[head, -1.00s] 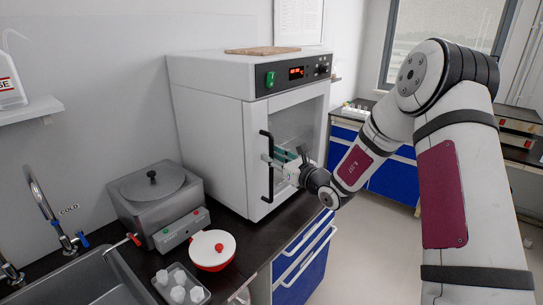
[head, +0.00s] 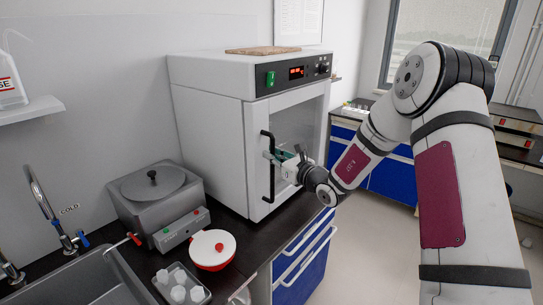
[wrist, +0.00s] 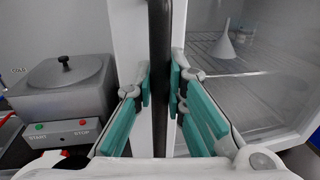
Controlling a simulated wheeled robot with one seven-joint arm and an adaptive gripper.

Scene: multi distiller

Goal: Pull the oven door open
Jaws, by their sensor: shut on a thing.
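The oven (head: 209,135) is a white box on the dark counter, with a control panel across its top front. Its door (head: 313,113) has a window, and a vertical black handle (head: 264,138) runs down the door's left side. My gripper (head: 272,157) reaches the handle from the right. In the wrist view my gripper (wrist: 160,88) has its teal-padded fingers on either side of the black handle (wrist: 160,40), shut on it. A rack and a white funnel (wrist: 223,44) show inside the oven. I cannot tell whether the door is slightly ajar.
A grey lidded bath (head: 155,203) stands left of the oven. A red-and-white lidded pot (head: 212,251) and a tray of white pieces (head: 180,285) sit on the counter in front. A sink (head: 80,285) is at lower left. Blue drawers (head: 305,262) lie below; open floor is at right.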

